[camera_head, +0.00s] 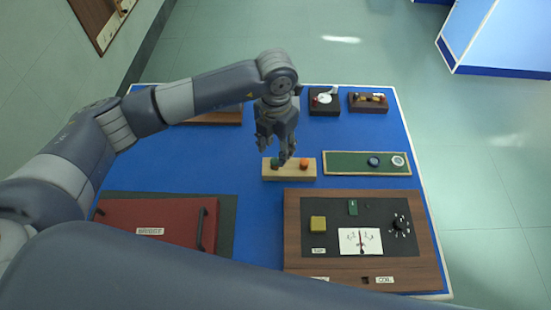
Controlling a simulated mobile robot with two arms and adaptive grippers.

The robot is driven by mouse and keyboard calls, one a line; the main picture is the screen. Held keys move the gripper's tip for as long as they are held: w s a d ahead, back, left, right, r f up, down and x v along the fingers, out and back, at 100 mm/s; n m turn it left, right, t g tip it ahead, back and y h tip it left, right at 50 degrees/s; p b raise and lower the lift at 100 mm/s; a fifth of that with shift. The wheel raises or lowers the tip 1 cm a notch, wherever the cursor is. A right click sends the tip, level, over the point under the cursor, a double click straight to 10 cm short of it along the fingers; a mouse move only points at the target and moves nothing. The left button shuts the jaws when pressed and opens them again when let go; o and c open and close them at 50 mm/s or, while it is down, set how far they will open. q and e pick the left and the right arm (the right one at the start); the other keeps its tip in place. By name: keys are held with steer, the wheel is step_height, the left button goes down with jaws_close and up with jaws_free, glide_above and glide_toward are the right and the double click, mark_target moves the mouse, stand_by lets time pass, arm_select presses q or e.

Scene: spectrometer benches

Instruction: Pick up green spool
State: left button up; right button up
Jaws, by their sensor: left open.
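The green spool (275,162) sits on a light wooden block (289,174) near the middle of the blue bench. An orange spool (304,162) stands beside it to the right on the same block. My left gripper (273,155) is open, pointing down at the block, with its fingers around or just above the green spool. The fingers hide part of the spool, and I cannot tell whether they touch it. My right gripper is not in view.
A wooden instrument panel (294,230) with a dial and knobs lies in front of the block. A red lid with a handle (158,222) is at the front left. A green tray (340,169) with two round parts lies to the right. Small dark wooden units (367,107) stand at the back.

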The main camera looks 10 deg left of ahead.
mark_target(275, 161)
arm_select(q)
steer(key=shift+f, duration=0.65)
step_height(275, 161, down, 4)
steer(key=shift+w+a+f+p, duration=0.1)
steer(key=shift+f+p, duration=0.15)
steer(key=shift+p, duration=1)
steer(key=shift+f, duration=0.35)
jaws_close()
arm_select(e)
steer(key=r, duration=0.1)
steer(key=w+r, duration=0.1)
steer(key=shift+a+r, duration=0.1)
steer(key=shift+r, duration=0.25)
